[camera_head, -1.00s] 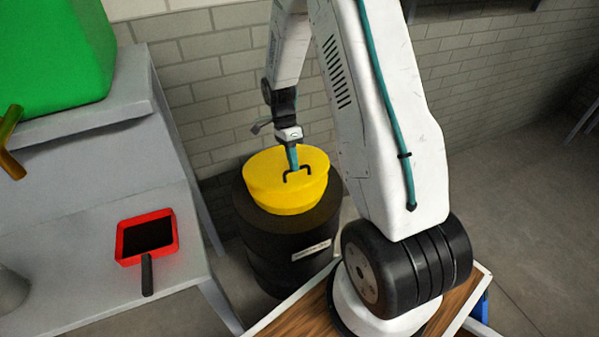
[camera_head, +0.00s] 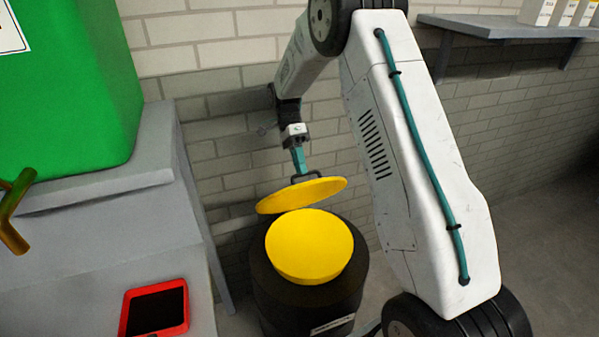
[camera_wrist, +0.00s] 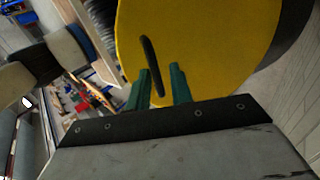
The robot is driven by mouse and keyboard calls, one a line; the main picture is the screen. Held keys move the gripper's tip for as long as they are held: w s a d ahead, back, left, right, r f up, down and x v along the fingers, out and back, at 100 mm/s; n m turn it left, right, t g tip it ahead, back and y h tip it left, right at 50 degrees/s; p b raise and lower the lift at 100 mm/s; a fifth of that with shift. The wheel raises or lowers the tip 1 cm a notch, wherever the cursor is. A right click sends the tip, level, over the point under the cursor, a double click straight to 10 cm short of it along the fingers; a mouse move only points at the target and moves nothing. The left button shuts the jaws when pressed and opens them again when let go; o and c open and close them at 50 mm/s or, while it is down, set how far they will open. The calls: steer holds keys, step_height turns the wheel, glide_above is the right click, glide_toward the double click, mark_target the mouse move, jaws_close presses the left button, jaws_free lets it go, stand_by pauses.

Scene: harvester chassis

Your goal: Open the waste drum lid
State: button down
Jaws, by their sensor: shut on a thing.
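The waste drum is a black barrel (camera_head: 290,305) with a round yellow top section (camera_head: 308,248). Its yellow disc lid (camera_head: 325,190) is raised above that section and tilted, lower at its left edge. A dark handle stands on the lid's upper face. My gripper (camera_head: 299,174) is shut on this handle with teal fingers, above the lid. In the wrist view the lid (camera_wrist: 215,40) fills the upper middle, and the handle (camera_wrist: 151,65) shows near the fingertips of my gripper (camera_wrist: 162,72). The inside of the yellow section cannot be made out.
A brick wall (camera_head: 220,125) stands close behind the drum.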

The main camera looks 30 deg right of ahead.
steer(key=shift+w+d+f, duration=0.2)
steer(key=shift+w+f, duration=0.05)
steer(key=shift+w, duration=0.4)
steer(key=c, duration=1.5)
jaws_free()
steer(key=shift+w, duration=0.15)
steer(key=shift+a+r, duration=0.1)
